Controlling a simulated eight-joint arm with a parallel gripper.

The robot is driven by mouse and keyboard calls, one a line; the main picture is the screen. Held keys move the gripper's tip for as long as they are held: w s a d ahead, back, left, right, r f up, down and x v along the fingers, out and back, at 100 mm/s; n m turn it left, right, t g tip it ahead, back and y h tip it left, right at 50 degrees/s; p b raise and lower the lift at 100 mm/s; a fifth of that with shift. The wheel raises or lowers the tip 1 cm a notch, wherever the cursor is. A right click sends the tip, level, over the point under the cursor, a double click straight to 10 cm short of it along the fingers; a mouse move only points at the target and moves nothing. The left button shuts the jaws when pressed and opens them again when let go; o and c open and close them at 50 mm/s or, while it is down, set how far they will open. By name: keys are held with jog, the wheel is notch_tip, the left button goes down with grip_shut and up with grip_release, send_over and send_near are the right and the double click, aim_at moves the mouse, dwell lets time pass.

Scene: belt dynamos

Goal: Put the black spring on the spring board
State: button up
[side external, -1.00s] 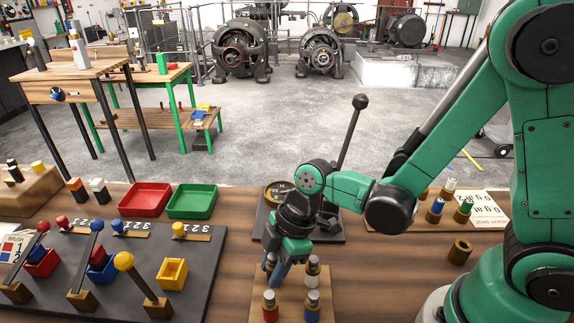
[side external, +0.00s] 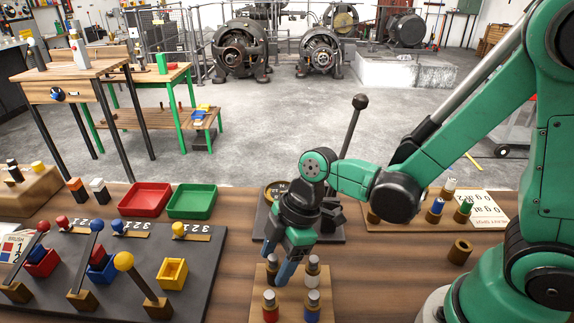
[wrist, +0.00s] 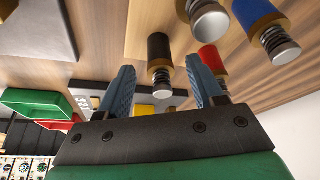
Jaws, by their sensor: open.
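The black spring (wrist: 160,62), a black cylinder with a coiled silver end, shows in the wrist view between the two finger lines, apart from both fingers. My gripper (wrist: 167,85) is open and empty. In the side view my gripper (side external: 280,270) is just above a light wood board (side external: 290,310) that carries several spring pieces. Red (side external: 270,306) and blue (side external: 312,306) pieces stand in front. No readable label shows which board is the spring board.
A dark plate with a tall lever (side external: 350,140) stands behind my gripper. A board with coloured pieces and a label card (side external: 488,207) lies right. Red (side external: 146,199) and green (side external: 192,201) trays and a dark lever panel (side external: 210,270) are left.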

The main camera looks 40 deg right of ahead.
jog(key=v, duration=1)
jog(key=shift+s+d+r, duration=0.1)
jog(key=shift+r, duration=0.05)
dwell(0.6)
